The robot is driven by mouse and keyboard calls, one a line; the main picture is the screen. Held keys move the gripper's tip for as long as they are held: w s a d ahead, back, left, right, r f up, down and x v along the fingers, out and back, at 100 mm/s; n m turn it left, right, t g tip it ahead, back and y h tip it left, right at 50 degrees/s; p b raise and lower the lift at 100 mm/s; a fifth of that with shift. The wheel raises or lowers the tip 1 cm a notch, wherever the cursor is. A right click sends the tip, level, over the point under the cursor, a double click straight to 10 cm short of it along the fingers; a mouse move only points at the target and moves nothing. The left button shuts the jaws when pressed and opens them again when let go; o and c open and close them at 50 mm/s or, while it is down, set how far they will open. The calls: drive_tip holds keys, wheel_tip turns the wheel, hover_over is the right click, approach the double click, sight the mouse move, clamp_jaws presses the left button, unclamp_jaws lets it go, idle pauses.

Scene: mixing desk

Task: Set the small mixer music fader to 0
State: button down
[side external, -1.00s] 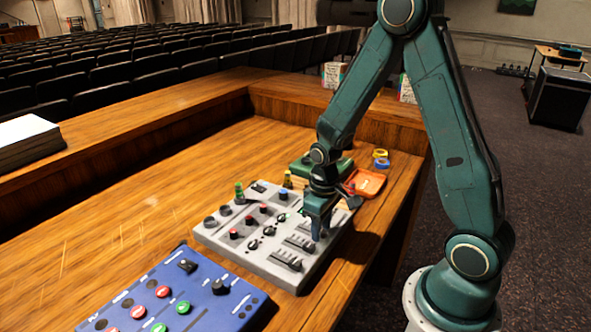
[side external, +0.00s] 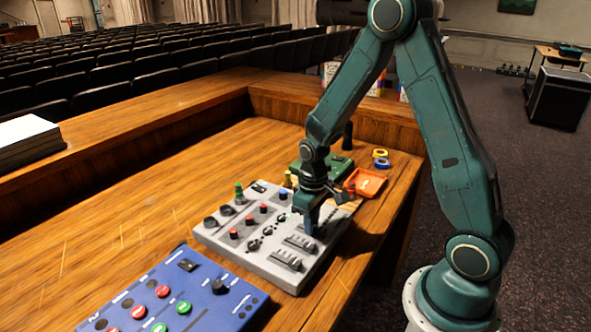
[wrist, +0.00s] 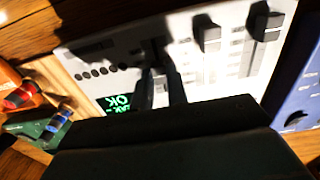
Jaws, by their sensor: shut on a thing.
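The light grey mixer (side external: 222,240) lies on the wooden desk, with knobs on its left and faders on its right. My gripper (side external: 311,234) points down onto its right side, at the far end of the fader row. In the wrist view my gripper (wrist: 160,92) is shut around a dark fader cap (wrist: 152,52), which the fingers partly hide. Two other fader caps stand free in their slots, one near the middle (wrist: 207,33) and one further right (wrist: 266,24). The fader labels are too blurred to read.
A blue panel (side external: 150,300) with red and green buttons lies in front of the mixer. A green box (side external: 338,165), an orange tray (side external: 368,183) and tape rolls (side external: 381,160) lie behind it. The desk left of the mixer is clear.

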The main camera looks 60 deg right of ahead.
drive_tip(key=shift+w, duration=0.9)
drive_tip(key=c, duration=1.4)
unclamp_jaws()
drive_tip(key=shift+o, duration=0.2)
wheel_tip(320, 180, up, 14)
